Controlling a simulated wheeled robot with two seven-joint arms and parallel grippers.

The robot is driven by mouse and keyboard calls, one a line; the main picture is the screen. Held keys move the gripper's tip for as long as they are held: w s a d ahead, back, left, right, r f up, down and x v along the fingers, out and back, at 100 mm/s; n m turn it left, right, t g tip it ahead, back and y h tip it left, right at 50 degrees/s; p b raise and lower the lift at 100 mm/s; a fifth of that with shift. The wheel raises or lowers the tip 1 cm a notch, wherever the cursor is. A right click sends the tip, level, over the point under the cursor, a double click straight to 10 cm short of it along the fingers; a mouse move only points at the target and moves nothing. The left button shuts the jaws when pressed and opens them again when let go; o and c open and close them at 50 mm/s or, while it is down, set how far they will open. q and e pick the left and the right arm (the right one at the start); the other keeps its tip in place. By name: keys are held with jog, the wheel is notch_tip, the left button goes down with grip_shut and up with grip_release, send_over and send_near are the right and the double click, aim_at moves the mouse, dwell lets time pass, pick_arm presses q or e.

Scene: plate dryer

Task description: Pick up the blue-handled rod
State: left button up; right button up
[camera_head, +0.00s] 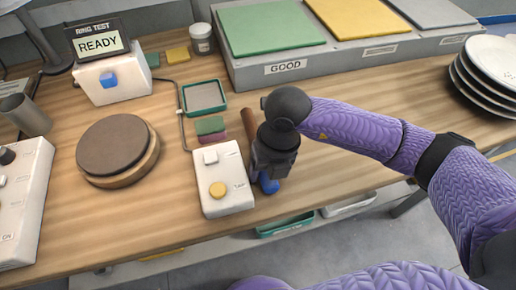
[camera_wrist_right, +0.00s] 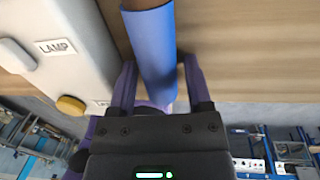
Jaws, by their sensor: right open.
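The blue-handled rod lies on the wooden bench beside the lamp box. Its blue handle (camera_head: 268,186) shows just below my right gripper (camera_head: 266,170), and its brown shaft (camera_head: 249,124) shows above; the middle is hidden by the gripper. In the right wrist view the blue handle (camera_wrist_right: 152,45) runs between the two fingers of the right gripper (camera_wrist_right: 158,78). The fingers are apart, one on each side of the handle, with a visible gap on the left side; whether either touches it I cannot tell. My left gripper is not in view.
The white lamp box (camera_head: 223,180) with a yellow button stands close left of the rod. A round brown-topped disc (camera_head: 117,147), a green tray (camera_head: 204,97) and a ring test box (camera_head: 112,78) are further left. Stacked plates (camera_head: 487,70) stand right. The bench's front edge is near.

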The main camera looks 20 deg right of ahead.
grip_shut()
